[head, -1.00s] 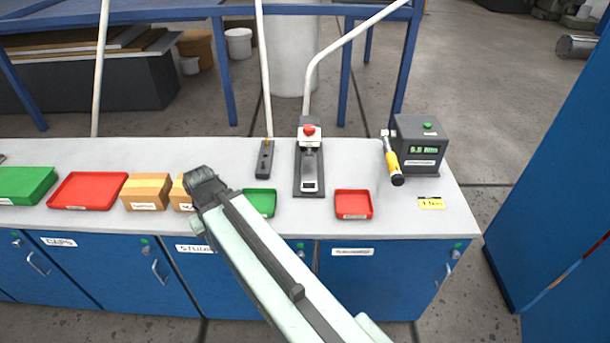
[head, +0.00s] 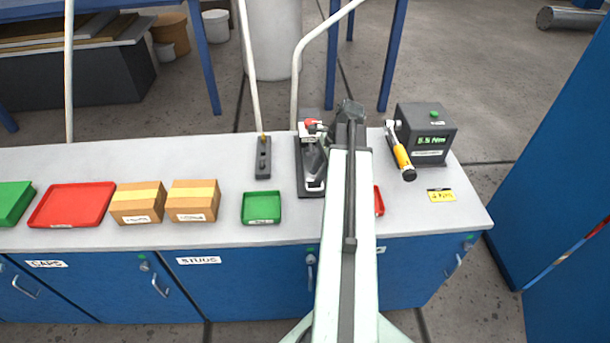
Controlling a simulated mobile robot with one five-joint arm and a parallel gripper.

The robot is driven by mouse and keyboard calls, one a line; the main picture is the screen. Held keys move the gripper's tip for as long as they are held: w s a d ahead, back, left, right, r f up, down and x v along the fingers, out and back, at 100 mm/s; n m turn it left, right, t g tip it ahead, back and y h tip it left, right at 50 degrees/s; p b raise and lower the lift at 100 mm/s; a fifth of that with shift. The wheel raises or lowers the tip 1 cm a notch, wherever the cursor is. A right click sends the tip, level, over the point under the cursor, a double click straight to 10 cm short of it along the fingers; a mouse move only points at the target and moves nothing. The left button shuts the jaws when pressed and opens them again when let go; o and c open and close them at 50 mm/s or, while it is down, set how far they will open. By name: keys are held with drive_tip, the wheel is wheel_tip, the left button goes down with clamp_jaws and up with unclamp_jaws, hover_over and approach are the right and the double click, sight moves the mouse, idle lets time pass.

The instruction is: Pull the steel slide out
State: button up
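A black fixture (head: 302,184) stands on the bench with a red knob (head: 313,125) on its white upper block. The steel slide (head: 313,166) shows as a grey metal part low in the fixture's front half. My arm reaches over the bench, its dark wrist just right of the fixture's top. My gripper (head: 324,136) is small and dark beside the knob and in front of the fixture. Its fingers blend into the dark parts there. I cannot tell whether they are open or touch anything. The arm hides the fixture's right side.
A green tray (head: 262,207) lies left of the fixture, and a red tray (head: 379,201) is mostly hidden behind my arm. A small black block (head: 263,158) and cardboard boxes (head: 193,201) stand left.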

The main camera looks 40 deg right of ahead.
sight(316, 189)
drive_tip(key=f+b, duration=0.2)
drive_tip(key=f+m+b, duration=0.1)
drive_tip(key=f+b, duration=0.1)
drive_tip(key=b, duration=0.1)
drive_tip(key=d+f+m+b, duration=0.1)
drive_tip(key=f+b, duration=0.1)
drive_tip(key=f, duration=0.1)
drive_tip(key=shift+w+t, duration=0.15)
drive_tip(key=shift+t, duration=0.15)
drive_tip(key=shift+r, duration=0.1)
drive_tip(key=shift+c, duration=0.3)
clamp_jaws()
idle(0.9)
